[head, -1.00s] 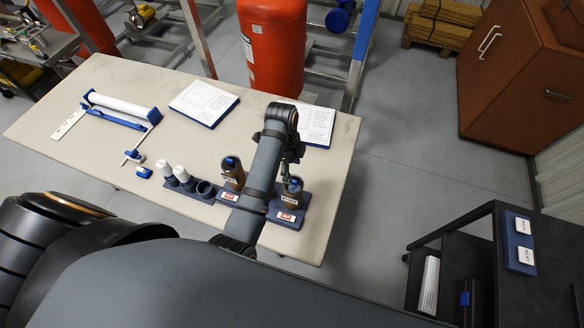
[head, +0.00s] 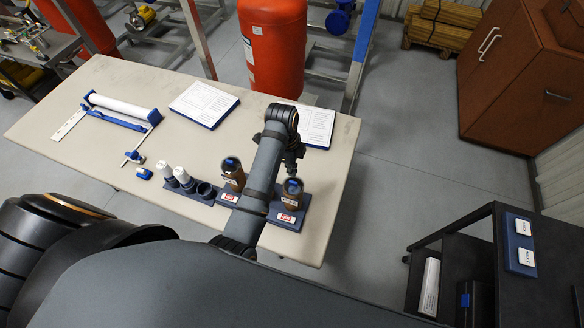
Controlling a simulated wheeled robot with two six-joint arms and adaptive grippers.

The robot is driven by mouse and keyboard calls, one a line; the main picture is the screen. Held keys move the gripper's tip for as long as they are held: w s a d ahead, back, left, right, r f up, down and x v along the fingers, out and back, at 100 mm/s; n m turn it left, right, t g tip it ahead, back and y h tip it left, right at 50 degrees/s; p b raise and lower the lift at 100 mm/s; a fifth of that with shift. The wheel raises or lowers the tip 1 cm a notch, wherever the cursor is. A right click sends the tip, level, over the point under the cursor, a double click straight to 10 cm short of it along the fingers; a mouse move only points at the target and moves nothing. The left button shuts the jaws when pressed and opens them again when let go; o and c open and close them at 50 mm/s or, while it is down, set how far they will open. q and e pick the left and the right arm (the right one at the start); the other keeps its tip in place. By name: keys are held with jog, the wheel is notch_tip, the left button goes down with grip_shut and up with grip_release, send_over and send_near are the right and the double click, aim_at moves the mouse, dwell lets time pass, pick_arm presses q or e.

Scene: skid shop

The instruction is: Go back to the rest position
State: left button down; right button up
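My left gripper (head: 292,162) is at the end of the arm that reaches over the table (head: 240,115). It points down just above and behind a brown bottle (head: 291,196) with a blue cap, and looks apart from it. The bottle stands upright in the right part of a dark blue holder (head: 291,222). The fingers are small and dark, so their opening is unclear. My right gripper is not in view.
Two white-capped bottles (head: 166,174) stand left in the holder row. A white roll (head: 122,106) and two document boards (head: 204,102) lie on the table. A red cylinder (head: 272,50) stands behind it. A black cart (head: 478,250) is at right, with clear floor between.

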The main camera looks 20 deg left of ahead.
aim_at(293, 182)
pick_arm(q)
jog(key=shift+d, duration=0.25)
dwell(0.3)
jog(key=shift+s+f+b, duration=0.1)
jog(key=shift+f+b, duration=0.2)
jog(key=shift+f, duration=0.8)
jog(key=shift+a+f+b, duration=0.15)
jog(key=shift+f+b, duration=0.4)
jog(key=shift+f, duration=1.15)
jog(key=shift+r, duration=0.1)
